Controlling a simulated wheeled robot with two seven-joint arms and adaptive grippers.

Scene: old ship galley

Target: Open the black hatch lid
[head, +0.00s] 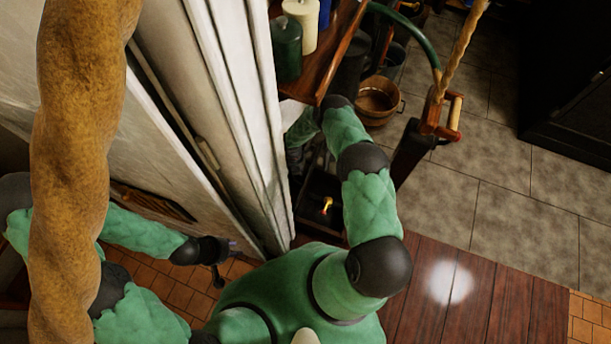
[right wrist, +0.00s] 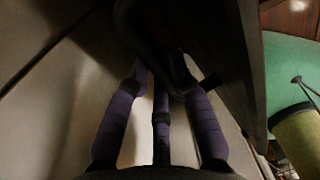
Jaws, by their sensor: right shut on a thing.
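A dark panel (right wrist: 228,45), which looks like the black hatch lid, fills the upper right of the right wrist view. My right gripper (right wrist: 155,85) has its purple-grey fingers around a dark part beside this panel; the contact itself is in shadow. In the head view, my right arm reaches up beside the pale wall, and its gripper is mostly hidden behind the forearm and shelf. A black open-topped box shape (head: 317,185) with a small yellow object in it lies below that arm. My left gripper (head: 224,262) is empty at the lower left, its fingers apart.
A wooden shelf (head: 335,55) with candles overhangs my right arm. A wooden bucket (head: 377,98) stands on the tiles behind. A thick rope (head: 80,150) crosses the left of the head view. Tiled floor (head: 530,220) is clear at right.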

